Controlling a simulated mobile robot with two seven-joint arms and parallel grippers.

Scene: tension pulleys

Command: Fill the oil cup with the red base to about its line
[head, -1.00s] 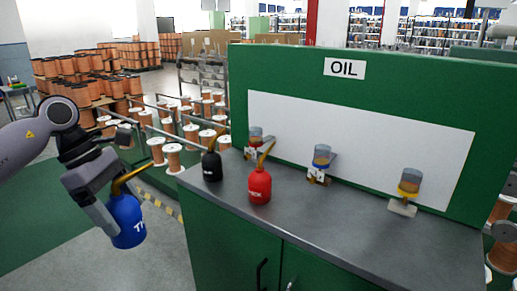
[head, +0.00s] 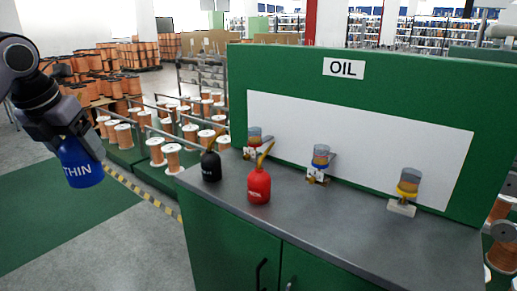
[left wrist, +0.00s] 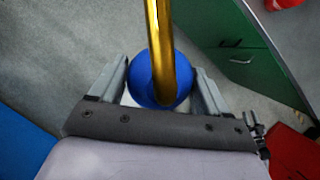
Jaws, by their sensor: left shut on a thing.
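My left gripper (head: 82,146) is shut on a blue oil can (head: 80,170) marked THIN, held in the air left of the cabinet. In the left wrist view, the fingers flank the blue can (left wrist: 140,85) and its brass spout (left wrist: 161,40). Three oil cups with clear tops stand along the white panel. The middle cup (head: 320,155) has a blue band; the right cup (head: 409,182) has a yellow band. My right gripper is not in view.
A red can (head: 259,187) and a black can (head: 211,167) stand at the left of the grey cabinet top (head: 330,225). The green back board with the OIL sign (head: 344,67) rises behind. Copper spools (head: 172,157) stand on a rack behind left. The counter's front is clear.

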